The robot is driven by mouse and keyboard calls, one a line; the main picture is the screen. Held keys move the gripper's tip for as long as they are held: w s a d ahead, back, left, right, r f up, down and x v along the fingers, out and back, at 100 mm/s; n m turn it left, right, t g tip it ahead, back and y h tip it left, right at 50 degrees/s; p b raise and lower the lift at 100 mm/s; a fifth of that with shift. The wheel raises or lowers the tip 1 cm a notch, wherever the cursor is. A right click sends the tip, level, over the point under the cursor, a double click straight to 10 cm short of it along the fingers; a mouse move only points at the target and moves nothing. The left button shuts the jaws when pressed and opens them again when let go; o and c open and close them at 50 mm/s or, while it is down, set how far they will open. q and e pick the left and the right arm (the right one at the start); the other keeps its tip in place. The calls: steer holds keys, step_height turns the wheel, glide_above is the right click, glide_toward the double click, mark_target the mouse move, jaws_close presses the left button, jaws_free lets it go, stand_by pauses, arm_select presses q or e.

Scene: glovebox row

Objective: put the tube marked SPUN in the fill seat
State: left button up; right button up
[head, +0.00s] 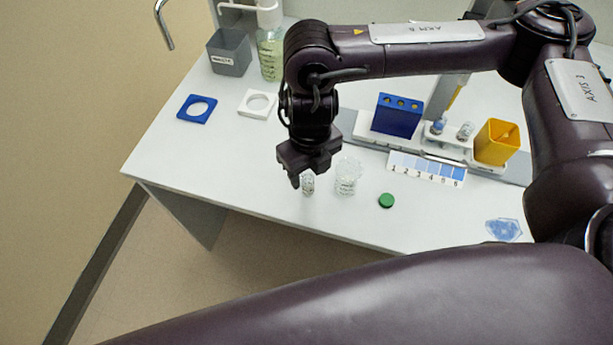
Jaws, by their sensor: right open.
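My right gripper (302,172) points down over the front of the white bench and is open. A small clear vial (308,187) with dark print stands right below and beside its fingertips; I cannot tell whether they touch it. Two small tubes, one with a blue part (438,126) and one clear (465,130), stand in a white holder (429,139) at the right. No SPUN mark can be read on any of them. I cannot tell which place is the fill seat. My left gripper is out of view.
A clear beaker (346,180) stands close right of the gripper, then a green cap (386,200). Behind are a blue block (397,116), yellow bin (498,142) and numbered strip (427,169). Blue (183,114) and white (243,107) ring plates lie left; the front left bench is clear.

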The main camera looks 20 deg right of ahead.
mark_target(308, 184)
steer(key=shift+w+f, duration=0.25)
steer(key=shift+f, duration=0.35)
steer(key=shift+w+f, duration=0.2)
steer(key=shift+f, duration=0.4)
steer(key=shift+s+f+b, duration=0.15)
steer(key=shift+f+b, duration=0.15)
steer(key=f, duration=0.3)
steer(key=f+b, duration=0.1)
steer(key=f, duration=0.1)
steer(key=shift+w+d, duration=0.1)
steer(key=shift+w, duration=0.25)
steer(key=shift+r, duration=0.1)
steer(key=shift+c, duration=0.3)
jaws_close()
steer(key=shift+r, duration=0.15)
